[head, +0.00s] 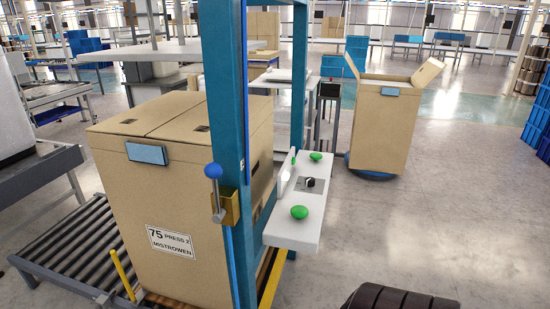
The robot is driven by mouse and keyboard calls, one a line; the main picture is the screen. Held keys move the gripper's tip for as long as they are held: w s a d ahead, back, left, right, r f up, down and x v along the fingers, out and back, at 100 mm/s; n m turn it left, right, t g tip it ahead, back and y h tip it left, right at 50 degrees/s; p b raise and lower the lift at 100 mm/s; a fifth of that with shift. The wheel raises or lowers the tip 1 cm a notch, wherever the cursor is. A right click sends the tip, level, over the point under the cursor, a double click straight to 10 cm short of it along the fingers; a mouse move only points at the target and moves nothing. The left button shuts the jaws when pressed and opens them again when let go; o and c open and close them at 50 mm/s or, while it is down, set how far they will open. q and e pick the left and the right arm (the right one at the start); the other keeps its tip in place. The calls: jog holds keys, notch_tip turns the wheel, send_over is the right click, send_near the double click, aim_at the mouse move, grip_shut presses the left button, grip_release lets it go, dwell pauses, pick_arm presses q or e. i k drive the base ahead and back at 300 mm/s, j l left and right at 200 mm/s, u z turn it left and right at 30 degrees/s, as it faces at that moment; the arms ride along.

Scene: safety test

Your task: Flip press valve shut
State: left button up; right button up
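The valve is on the blue press post (229,120). It has a brass-coloured body (230,209) and a metal lever with a blue ball knob (212,171) on top. The lever stands nearly upright, with the knob above the body. I cannot tell from this view whether the valve is open or shut. Neither of my grippers shows, and nothing touches the lever.
A white control panel (290,234) with green buttons and a black knob juts out right of the post. A large cardboard box (180,210) sits behind the post on a roller conveyor (75,262). Another box (382,125) stands at the back right.

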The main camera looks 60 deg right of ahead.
aim_at(213, 171)
jog(key=z, duration=1.35)
